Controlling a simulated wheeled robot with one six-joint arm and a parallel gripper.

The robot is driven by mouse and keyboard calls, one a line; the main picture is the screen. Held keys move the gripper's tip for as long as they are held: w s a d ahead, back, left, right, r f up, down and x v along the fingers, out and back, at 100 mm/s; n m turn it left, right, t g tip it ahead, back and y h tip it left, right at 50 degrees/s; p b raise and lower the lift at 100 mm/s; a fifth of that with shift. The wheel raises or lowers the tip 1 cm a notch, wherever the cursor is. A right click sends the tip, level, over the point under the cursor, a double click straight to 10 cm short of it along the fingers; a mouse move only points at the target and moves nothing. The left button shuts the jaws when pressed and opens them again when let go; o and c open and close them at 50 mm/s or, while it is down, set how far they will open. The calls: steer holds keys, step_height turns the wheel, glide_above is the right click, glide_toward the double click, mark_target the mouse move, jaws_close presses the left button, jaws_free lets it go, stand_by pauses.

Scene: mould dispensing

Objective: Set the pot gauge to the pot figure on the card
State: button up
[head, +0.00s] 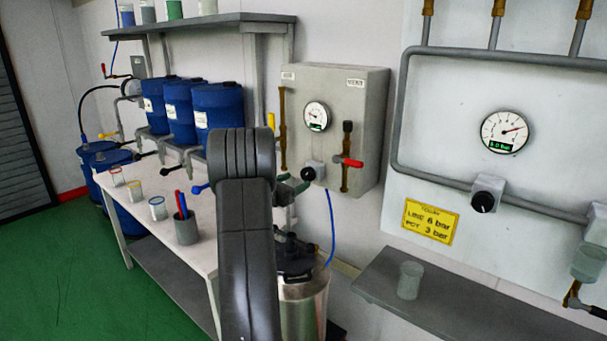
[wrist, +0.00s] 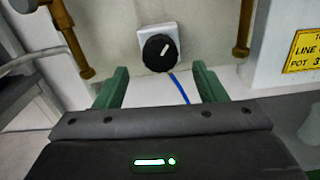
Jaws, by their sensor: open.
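The yellow card (head: 431,220) on the right panel reads line 6 bar, pot 3 bar; part of it shows in the wrist view (wrist: 303,52). The pot gauge (head: 316,116) sits on the grey box; its small green readout is too small to read. Below it is a black regulator knob (head: 309,173) on a pale square base. In the wrist view the knob (wrist: 158,53) has a white mark tilted up to the right. My gripper (wrist: 159,82) is open, its green fingers spread below and either side of the knob, with nothing between them. My arm hides most of the gripper in the head view.
The line gauge (head: 504,132) reads about 6 bar, above another black knob (head: 486,194). A red-handled valve (head: 347,162) and brass pipes flank the pot knob. A steel pot (head: 303,300) stands below, and a blue hose (head: 331,228) hangs nearby.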

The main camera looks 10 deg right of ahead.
mark_target(305, 176)
steer(key=p+x, duration=0.1)
steer(key=x, duration=0.4)
steer(key=c, duration=1)
